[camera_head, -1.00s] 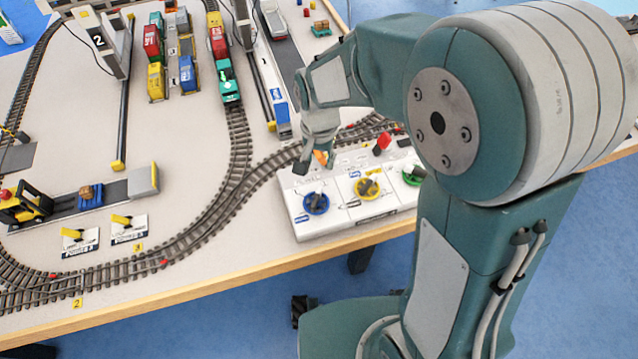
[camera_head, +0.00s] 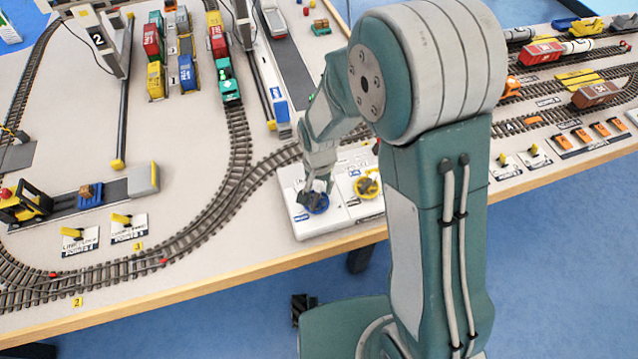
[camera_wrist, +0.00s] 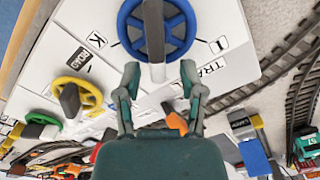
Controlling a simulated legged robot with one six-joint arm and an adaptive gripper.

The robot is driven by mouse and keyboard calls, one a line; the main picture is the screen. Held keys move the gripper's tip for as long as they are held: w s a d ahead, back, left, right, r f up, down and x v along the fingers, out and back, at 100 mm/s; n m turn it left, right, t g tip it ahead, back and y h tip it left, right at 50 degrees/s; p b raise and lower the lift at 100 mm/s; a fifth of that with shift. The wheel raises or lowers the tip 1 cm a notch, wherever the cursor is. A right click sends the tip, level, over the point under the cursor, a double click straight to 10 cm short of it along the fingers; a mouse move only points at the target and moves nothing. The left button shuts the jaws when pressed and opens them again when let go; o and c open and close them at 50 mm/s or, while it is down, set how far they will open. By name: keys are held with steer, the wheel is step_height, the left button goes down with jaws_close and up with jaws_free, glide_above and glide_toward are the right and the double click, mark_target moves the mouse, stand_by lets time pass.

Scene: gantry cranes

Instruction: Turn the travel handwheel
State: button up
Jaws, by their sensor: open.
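The travel handwheel is a blue spoked wheel (camera_head: 322,208) with a dark grey bar across it, on the left end of the white control panel (camera_head: 303,228). In the wrist view the wheel (camera_wrist: 188,27) is at the top centre, beside lettering starting "TRA". My gripper (camera_head: 317,186) is over the wheel and partly hides it in the head view. I cannot tell whether a fingertip touches the wheel.
A yellow handwheel (camera_head: 366,187) sits right of the blue one. A green handwheel (camera_wrist: 42,120) and a red knob (camera_wrist: 95,153) show in the wrist view. My arm hides the panel's right part in the head view. Curved track (camera_head: 235,180) runs behind the panel.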

jaws_close()
steer(key=n, duration=0.2)
steer(key=a+n, duration=0.1)
steer(key=shift+n, duration=0.4)
steer(key=n, duration=0.3)
steer(key=shift+a+n, duration=0.3)
steer(key=shift+a, duration=0.1)
steer(key=n, duration=0.2)
steer(key=a+n, duration=0.1)
steer(key=n, duration=0.3)
steer(key=shift+s+a, duration=0.15)
steer(key=shift+s, duration=0.25)
steer(key=shift+n, duration=0.3)
jaws_free()
